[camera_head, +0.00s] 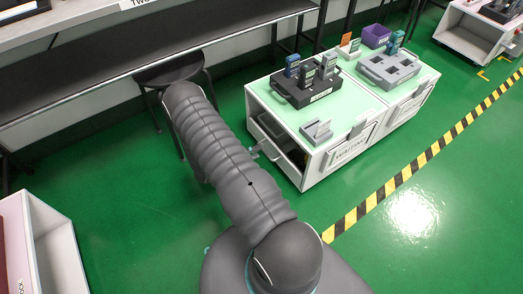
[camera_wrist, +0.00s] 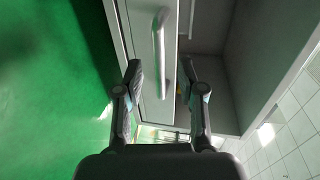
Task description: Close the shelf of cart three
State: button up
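A white cart (camera_head: 313,172) with a pale green top stands right of my arm in the head view. Its near-left side has an opening with a dark inside, and a small handle-like part (camera_head: 256,149) juts out there. No cart number is readable. In the wrist view, a white panel (camera_wrist: 142,20) carries a long pale handle (camera_wrist: 158,45), with a grey open compartment (camera_wrist: 225,75) to its right. My gripper (camera_wrist: 161,72) is open, its fingers spread on either side of the handle's near end. I cannot tell whether they touch anything.
The cart top holds a black tray (camera_head: 305,90) and a grey tray (camera_head: 388,68) with testers, and a small grey holder (camera_head: 316,131). A dark stool (camera_head: 168,72) and a long bench (camera_head: 150,40) stand behind my arm. Green floor is free right of the cart, beyond a striped line (camera_head: 400,181).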

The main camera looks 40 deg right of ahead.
jog(key=v, duration=0.7)
dwell(0.5)
